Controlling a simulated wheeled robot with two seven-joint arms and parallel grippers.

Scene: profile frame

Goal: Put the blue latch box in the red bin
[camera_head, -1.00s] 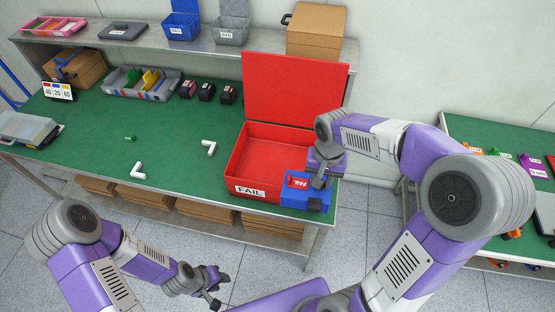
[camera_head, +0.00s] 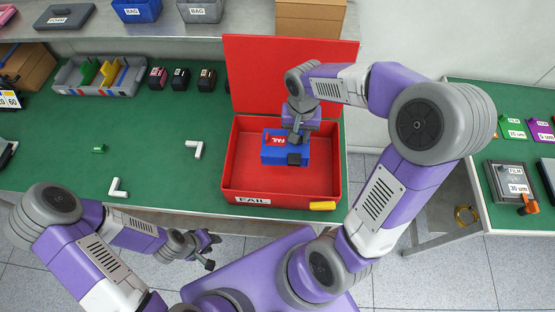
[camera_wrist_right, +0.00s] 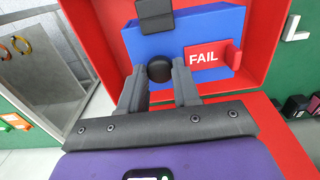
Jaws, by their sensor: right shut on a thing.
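The blue latch box (camera_head: 270,155) has a red FAIL label and a red latch; it also shows in the right wrist view (camera_wrist_right: 215,25). It is over or inside the open red bin (camera_head: 240,180), within its walls as seen from the head; whether it touches the floor I cannot tell. My right gripper (camera_head: 297,138) is shut on the box at its black round knob, with a finger on each side in the wrist view (camera_wrist_right: 158,85). My left gripper (camera_head: 211,252) is open and empty, low in front of the table.
The bin's red lid (camera_head: 290,75) stands up behind it. A yellow piece (camera_head: 322,206) is at the bin's front right corner. White elbow pieces (camera_head: 195,150) and a grey divided tray (camera_head: 100,75) lie on the green table (camera_head: 60,130). A second table is at right.

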